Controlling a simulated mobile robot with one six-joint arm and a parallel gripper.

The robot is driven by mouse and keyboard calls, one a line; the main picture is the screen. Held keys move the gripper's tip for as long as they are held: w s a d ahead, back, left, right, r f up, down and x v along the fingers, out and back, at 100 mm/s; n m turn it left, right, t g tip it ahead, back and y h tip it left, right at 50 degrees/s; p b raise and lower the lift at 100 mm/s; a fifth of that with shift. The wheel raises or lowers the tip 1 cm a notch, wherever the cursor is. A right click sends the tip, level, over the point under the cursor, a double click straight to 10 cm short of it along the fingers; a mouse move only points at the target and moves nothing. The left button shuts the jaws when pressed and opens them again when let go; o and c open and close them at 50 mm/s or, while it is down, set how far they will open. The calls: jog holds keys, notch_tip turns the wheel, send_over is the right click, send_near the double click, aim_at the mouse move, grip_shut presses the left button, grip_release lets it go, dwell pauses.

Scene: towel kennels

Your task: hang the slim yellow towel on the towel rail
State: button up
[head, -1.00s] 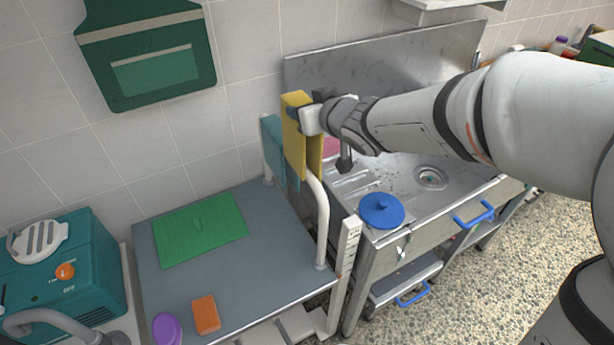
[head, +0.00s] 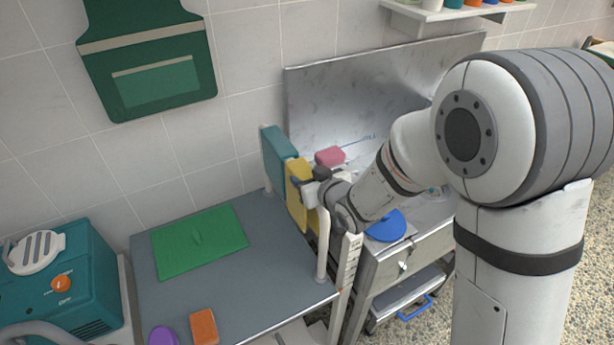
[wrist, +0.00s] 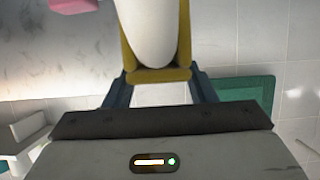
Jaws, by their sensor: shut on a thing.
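The slim yellow towel (head: 297,192) hangs over the white towel rail (head: 323,245) at the right side of the grey table. In the wrist view the yellow towel (wrist: 160,75) wraps in a U around the pale rail (wrist: 150,30), with a flap on each side. My gripper (head: 309,182) is shut on the towel at its fold; in the wrist view its dark fingers (wrist: 161,88) meet the towel's two sides. The towel's far flap is mostly hidden in the head view.
A teal towel (head: 276,155) hangs on the rail just behind the yellow one. The steel sink unit (head: 385,90) stands close on the right, with a blue lid (head: 386,226) and a pink block (head: 330,156). A green mat (head: 200,240) lies on the table (head: 255,275).

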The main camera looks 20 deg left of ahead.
jog(key=shift+f, duration=0.15)
jog(key=o, duration=1.3)
jog(key=shift+c, duration=0.2)
jog(key=shift+s+d+p, duration=0.1)
jog(key=shift+p, duration=0.25)
jog(key=b+v, duration=0.2)
jog(key=v, duration=0.4)
jog(key=shift+d+f+b, duration=0.1)
jog(key=shift+f+b, duration=0.05)
jog(key=shift+b, duration=0.15)
jog(key=shift+v, duration=0.75)
jog(key=shift+d, duration=0.1)
